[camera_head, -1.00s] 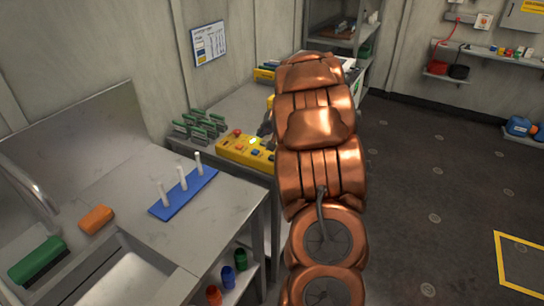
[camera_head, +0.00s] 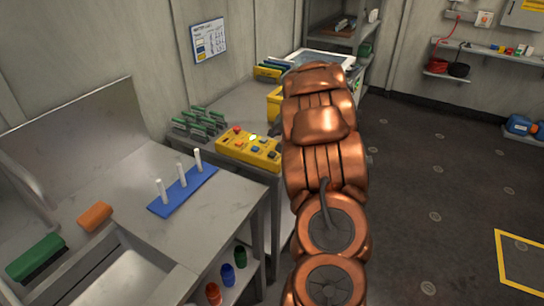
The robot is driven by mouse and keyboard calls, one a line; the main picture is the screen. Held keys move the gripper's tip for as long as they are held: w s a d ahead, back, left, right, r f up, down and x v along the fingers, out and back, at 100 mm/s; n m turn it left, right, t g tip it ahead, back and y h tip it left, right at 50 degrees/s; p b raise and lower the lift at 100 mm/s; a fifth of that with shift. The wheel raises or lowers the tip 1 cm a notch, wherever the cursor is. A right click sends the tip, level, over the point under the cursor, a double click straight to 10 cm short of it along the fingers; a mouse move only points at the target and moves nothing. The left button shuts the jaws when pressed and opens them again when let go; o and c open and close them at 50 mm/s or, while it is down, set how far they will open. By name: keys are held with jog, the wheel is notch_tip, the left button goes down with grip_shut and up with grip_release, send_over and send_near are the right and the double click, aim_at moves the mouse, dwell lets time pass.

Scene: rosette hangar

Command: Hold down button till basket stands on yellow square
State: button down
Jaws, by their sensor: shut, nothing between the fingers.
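A yellow control box (camera_head: 249,149) with several coloured buttons lies on the far bench. My gripper (camera_head: 277,130) shows only as a small dark part at the right end of the box, left of my copper arm. It is shut and empty; the arm hides most of it, and I cannot tell whether it touches the box. The yellow square (camera_head: 499,258) is outlined on the floor at lower right, cut by the picture's edge. No basket is in view.
A blue rack (camera_head: 169,207) with white pegs stands on the near counter (camera_head: 222,211), beside a sink. Shelves (camera_head: 342,40) are at the back. The floor right of my arm is clear.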

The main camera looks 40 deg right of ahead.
jog(key=b, duration=0.2)
send_over(273, 154)
notch_tip(273, 154, down, 4)
jog(key=shift+f, duration=0.25)
jog(key=shift+f+b, duration=0.7)
jog(key=shift+b, duration=0.3)
